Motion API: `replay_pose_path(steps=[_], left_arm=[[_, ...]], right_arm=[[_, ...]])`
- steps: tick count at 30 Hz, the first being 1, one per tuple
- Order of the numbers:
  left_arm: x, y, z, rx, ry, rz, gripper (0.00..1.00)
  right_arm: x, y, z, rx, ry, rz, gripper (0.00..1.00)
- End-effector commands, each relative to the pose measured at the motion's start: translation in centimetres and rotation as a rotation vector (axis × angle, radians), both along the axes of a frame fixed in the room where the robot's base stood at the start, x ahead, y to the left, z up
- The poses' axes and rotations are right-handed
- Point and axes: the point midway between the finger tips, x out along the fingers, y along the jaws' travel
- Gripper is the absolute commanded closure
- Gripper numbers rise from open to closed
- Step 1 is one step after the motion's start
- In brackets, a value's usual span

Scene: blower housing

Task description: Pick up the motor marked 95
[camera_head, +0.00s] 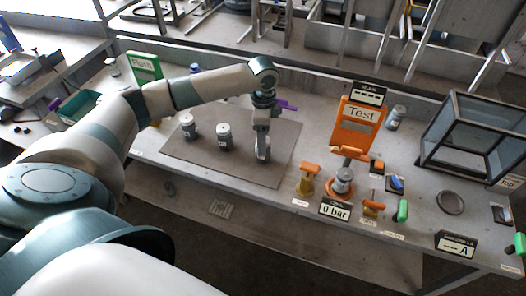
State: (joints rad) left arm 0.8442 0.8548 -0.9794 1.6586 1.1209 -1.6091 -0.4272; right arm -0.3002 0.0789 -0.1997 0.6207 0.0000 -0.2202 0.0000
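Several small grey cylindrical motors with dark bands stand on the bench. Two motors, one on the left (188,126) and one beside it (224,138), stand upright on the grey mat (185,157). Another motor (343,181) sits in the orange-based test fixture, and one more (396,117) stands at the back right. The number 95 is not readable on any of them. My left gripper (263,155) points down over the right part of the mat, to the right of the two motors. Its fingertips are too small to show whether they are open or hold something. My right gripper is not in view.
An orange Test sign (361,124) stands behind the fixture. Orange-handled valves (308,178) and a 0 bar display (336,210) are near the front edge. A dark-framed clear box (475,128) is at right. A green Flush sign (144,66) stands at back left.

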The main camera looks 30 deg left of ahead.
Motion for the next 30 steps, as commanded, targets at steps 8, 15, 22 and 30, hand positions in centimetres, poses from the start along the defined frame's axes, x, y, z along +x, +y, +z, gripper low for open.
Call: replay_pose_path(steps=[8,15,22,30], left_arm=[[-0.5,-0.2,-2.4,0.001,0.005,0.000,0.38],[-0.5,-0.2,-4.9,0.001,0.002,0.000,0.38],[-0.5,-0.2,-5.1,0.001,0.000,-0.001,0.38],[-0.5,-0.2,-5.1,0.001,0.000,-0.001,0.40]], right_arm=[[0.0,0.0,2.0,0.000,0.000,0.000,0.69],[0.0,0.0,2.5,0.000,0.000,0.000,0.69],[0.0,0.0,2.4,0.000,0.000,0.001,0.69],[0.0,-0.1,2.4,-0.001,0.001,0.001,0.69]])
